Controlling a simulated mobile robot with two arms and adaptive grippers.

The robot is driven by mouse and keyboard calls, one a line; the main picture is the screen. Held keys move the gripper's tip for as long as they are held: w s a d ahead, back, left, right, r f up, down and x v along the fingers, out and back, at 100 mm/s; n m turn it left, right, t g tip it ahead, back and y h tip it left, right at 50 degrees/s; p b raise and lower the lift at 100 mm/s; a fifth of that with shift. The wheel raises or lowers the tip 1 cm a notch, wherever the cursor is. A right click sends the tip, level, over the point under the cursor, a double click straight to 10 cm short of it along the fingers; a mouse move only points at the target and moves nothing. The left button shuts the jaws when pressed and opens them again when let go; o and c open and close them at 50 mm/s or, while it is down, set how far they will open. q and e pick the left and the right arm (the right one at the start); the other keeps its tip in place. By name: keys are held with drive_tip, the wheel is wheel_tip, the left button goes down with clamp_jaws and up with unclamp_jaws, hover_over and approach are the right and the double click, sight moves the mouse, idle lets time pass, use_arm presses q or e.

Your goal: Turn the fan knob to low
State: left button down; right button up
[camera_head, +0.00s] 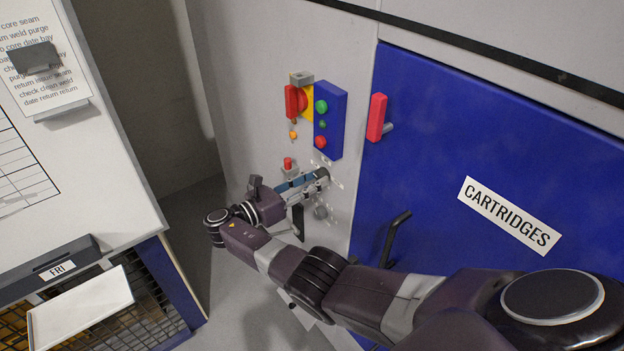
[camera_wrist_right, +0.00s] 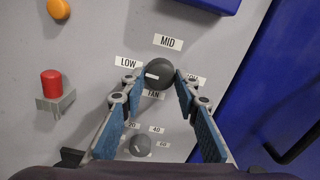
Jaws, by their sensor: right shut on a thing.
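The fan knob (camera_wrist_right: 160,70) is a dark round knob on the grey panel, above a FAN label (camera_wrist_right: 153,95). A white mark on it lies left of its middle, on the side of the LOW label (camera_wrist_right: 127,62). The MID label (camera_wrist_right: 167,41) is above it, and a label at right is partly hidden by a finger. My right gripper (camera_wrist_right: 156,82) is shut on the fan knob, one blue-padded finger on each side. In the head view, the right gripper (camera_head: 317,178) reaches the panel at the dark knob (camera_head: 323,173). My left gripper is not in view.
A second knob (camera_wrist_right: 140,146) with number labels sits below. A red button (camera_wrist_right: 52,84) is at left and an orange one (camera_wrist_right: 58,9) above it. A blue button box (camera_head: 331,120) is above the gripper. The blue cartridges door (camera_head: 440,130) with handles is at right.

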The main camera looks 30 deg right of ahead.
drive_tip(key=shift+d+r+n, duration=0.15)
drive_tip(key=shift+r+n, duration=0.05)
drive_tip(key=shift+n, duration=0.2)
drive_tip(key=o, duration=1.2)
drive_tip(key=shift+d+f, duration=0.1)
drive_tip(key=shift+f, duration=0.1)
drive_tip(key=shift+c, duration=0.2)
drive_tip(key=shift+a, duration=0.5)
drive_tip(key=a, duration=0.6)
drive_tip(key=shift+s+a, duration=0.25)
drive_tip(key=shift+s, duration=0.05)
